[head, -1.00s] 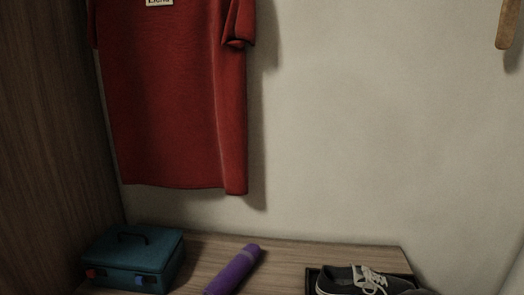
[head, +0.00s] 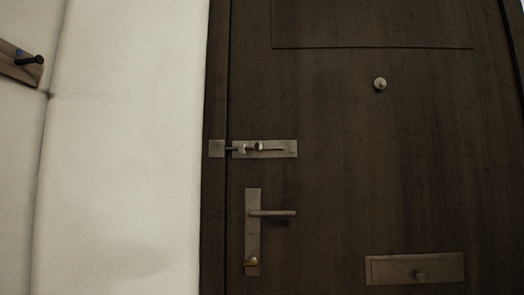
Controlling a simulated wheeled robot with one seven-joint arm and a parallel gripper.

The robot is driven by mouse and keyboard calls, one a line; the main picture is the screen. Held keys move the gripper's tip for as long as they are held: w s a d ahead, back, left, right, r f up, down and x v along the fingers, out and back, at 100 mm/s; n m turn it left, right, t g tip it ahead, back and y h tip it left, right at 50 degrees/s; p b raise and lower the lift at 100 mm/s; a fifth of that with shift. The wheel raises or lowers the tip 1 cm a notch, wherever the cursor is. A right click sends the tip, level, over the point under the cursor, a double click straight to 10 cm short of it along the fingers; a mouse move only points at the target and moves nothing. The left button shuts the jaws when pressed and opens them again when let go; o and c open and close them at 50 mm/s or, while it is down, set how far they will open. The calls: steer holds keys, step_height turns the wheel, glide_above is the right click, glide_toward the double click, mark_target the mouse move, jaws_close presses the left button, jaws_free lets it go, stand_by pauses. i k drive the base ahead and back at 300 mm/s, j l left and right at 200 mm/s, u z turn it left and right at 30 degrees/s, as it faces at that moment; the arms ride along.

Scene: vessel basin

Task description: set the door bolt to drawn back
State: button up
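The door bolt (head: 265,149) is a metal slide bolt on a plate near the left edge of the dark wooden door (head: 340,200). Its rod (head: 234,149) spans the gap between the door and the frame and reaches the square keeper (head: 216,148) on the frame. A small knob (head: 259,146) stands on the rod near the middle of the plate. The door looks closed. My gripper is in neither head view.
Below the bolt is a lever handle (head: 272,213) on a tall plate, with a small brass-coloured turn piece (head: 251,262) at its foot. A letter plate (head: 414,269) is low on the right, and a round knob (head: 380,84) is higher up. A peg rail (head: 20,62) is at the far left.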

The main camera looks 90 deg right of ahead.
mark_target(259, 146)
steer(key=z, duration=2.95)
steer(key=j, duration=0.25)
steer(key=i+z, duration=0.05)
